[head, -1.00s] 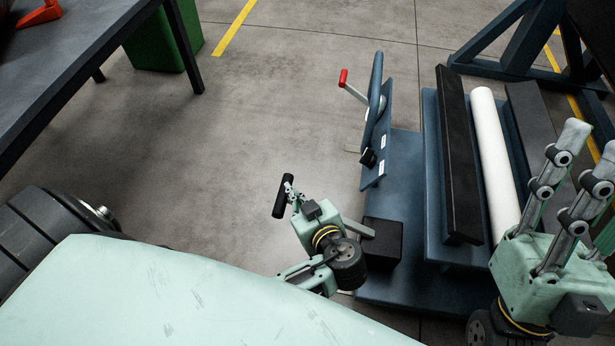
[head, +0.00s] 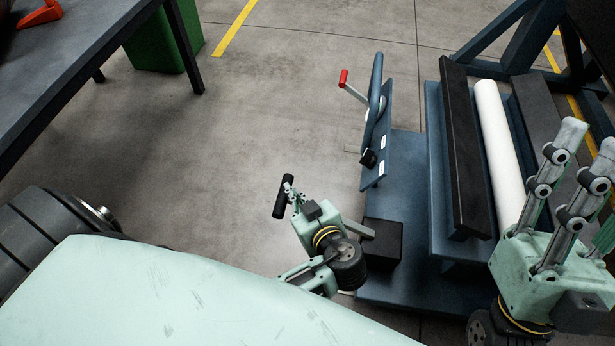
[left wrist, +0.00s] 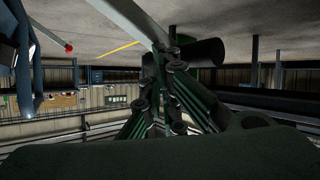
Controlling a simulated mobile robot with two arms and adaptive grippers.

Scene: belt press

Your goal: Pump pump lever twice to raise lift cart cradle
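The lift cart (head: 395,280) is a blue base on the floor at centre right. Its cradle (head: 450,150), with black pads, carries a white roller (head: 500,155). The pump lever's black grip (head: 283,196) is at the left gripper's tips; it also shows in the left wrist view (left wrist: 200,52), with the pale lever bar (left wrist: 132,18). My left gripper (head: 290,190) is shut around this grip, its fingers partly hiding it. Its fingers fill the middle of the left wrist view (left wrist: 165,75). My right gripper (head: 591,142) is open and empty, in front of the roller's right side.
A blue upright plate (head: 376,150) with a red-knobbed crank (head: 343,78) stands on the cart's left side. A dark table (head: 90,60) and green bin (head: 165,40) are upper left. A blue frame (head: 500,55) stands behind. The floor between is clear.

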